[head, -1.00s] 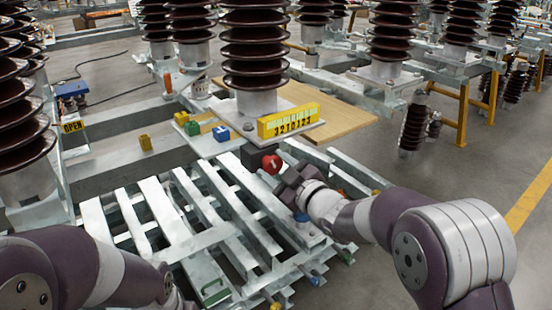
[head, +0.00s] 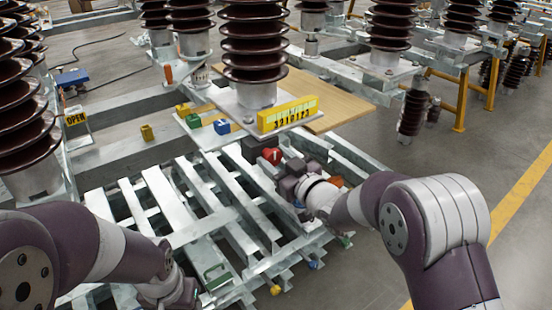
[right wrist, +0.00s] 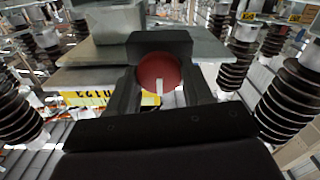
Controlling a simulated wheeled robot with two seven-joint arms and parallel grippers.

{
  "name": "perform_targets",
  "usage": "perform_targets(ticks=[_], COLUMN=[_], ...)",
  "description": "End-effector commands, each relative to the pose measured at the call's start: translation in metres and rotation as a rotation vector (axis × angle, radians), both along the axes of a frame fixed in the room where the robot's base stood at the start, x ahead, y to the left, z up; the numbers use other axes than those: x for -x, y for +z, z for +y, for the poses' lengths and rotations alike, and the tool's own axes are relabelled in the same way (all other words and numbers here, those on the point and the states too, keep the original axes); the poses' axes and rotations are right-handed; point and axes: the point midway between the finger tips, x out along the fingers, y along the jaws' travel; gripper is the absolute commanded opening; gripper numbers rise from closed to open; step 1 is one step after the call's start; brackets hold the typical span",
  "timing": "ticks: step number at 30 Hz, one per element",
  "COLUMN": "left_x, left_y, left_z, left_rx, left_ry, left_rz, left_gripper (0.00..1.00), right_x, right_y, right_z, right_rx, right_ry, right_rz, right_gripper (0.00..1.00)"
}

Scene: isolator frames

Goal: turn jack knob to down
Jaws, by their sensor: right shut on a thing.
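The red jack knob (head: 272,156) with a white mark sits on a dark block at the right side of the slatted metal frame. In the right wrist view the knob (right wrist: 150,68) lies between my dark fingers, and its white mark runs from the centre towards the picture's bottom. My right gripper (head: 282,166) is shut on the knob from the front right; it also shows in the right wrist view (right wrist: 158,80). My left gripper (head: 180,296) is low at the bottom left, away from the knob, and its fingers cannot be made out.
A yellow number scale (head: 288,114) stands above the knob at a brown insulator's foot (head: 256,92). An OPEN sign (head: 76,117) is further left.

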Motion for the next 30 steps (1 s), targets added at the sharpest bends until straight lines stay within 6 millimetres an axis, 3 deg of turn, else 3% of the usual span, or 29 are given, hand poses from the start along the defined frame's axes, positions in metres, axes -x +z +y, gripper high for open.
perform_targets(ticks=[7,8,10,20,23,30], left_x=[0.0,0.0,0.0,0.0,0.0,0.0], left_y=[0.0,0.0,0.0,0.001,0.006,0.018], left_z=[0.0,0.0,0.0,0.0,0.0,0.0], left_rx=[0.0,0.0,0.0,0.0,0.0,0.0], left_ry=[0.0,0.0,0.0,0.0,0.0,0.0], left_rz=[0.0,0.0,0.0,0.0,0.0,0.0], left_gripper=[0.57,0.57,0.57,0.57,0.57,0.57], right_x=[0.0,0.0,0.0,0.003,0.015,0.068], right_y=[-0.001,-0.001,-0.001,0.0,0.002,0.003], right_z=[0.0,0.0,0.0,-0.002,-0.012,-0.051], right_rx=[0.0,0.0,0.0,0.0,0.0,0.0], right_ry=[0.0,0.0,0.0,-0.001,-0.002,-0.004], right_rz=[0.003,0.003,0.002,0.001,0.002,0.002], right_gripper=[0.2,0.54,0.76,0.76,0.76,0.76])
